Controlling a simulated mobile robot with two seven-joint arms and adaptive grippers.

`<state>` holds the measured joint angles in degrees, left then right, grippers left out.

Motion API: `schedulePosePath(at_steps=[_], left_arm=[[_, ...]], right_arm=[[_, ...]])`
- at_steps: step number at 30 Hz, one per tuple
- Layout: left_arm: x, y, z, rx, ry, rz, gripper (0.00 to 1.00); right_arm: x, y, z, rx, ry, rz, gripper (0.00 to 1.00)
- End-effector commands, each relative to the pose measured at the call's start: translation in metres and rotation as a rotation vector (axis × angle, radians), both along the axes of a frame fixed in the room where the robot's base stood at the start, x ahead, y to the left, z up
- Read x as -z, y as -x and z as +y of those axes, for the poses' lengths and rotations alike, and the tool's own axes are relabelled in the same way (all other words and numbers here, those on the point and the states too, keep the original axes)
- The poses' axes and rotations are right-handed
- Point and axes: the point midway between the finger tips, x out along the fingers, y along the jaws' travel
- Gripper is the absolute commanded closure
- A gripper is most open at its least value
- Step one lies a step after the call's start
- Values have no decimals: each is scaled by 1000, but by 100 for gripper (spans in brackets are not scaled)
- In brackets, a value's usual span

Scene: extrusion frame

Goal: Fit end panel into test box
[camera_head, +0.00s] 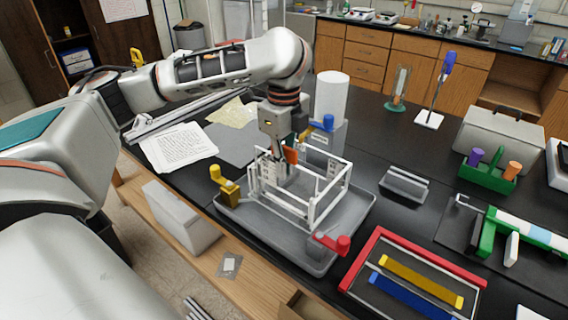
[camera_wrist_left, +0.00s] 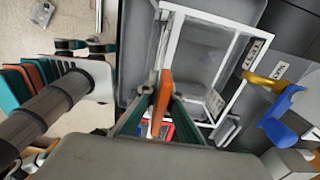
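The test box (camera_head: 318,208) is an open white frame standing in a grey tray (camera_head: 355,222). It also shows in the left wrist view (camera_wrist_left: 172,40), with a small label on one side. My left gripper (camera_head: 284,158) points down at the left back part of the frame. In the left wrist view its fingers (camera_wrist_left: 161,98) close on an upright orange tab (camera_wrist_left: 164,92). A pale grey plate under the fingers may be the end panel. Its lower edge is hard to see, so I cannot tell whether it is seated. My right gripper does not show in the head view.
Yellow (camera_head: 226,185), red (camera_head: 332,244) and blue (camera_head: 324,123) clamp-like parts stand around the tray. A white cylinder (camera_head: 331,95) stands behind it. A red-edged tray (camera_head: 412,275) with yellow and blue bars lies front right. A clear holder (camera_head: 404,185) lies to the right.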

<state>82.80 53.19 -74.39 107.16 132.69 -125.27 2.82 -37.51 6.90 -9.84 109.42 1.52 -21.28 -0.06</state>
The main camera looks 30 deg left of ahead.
Motion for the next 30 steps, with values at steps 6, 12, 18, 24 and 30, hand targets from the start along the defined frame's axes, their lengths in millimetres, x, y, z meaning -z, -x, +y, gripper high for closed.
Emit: schedulePosePath(at_steps=[6,12,18,24,30], left_arm=[[0,0,0,0,0,-1,78],[-1,0,0,0,0,-1,78],[-18,-1,0,-1,-1,-5,78],[-54,-2,0,0,-1,-7,78],[-91,-1,0,0,-2,-6,78]], right_arm=[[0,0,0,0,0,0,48],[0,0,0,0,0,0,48],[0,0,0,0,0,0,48],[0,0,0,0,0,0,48],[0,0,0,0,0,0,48]])
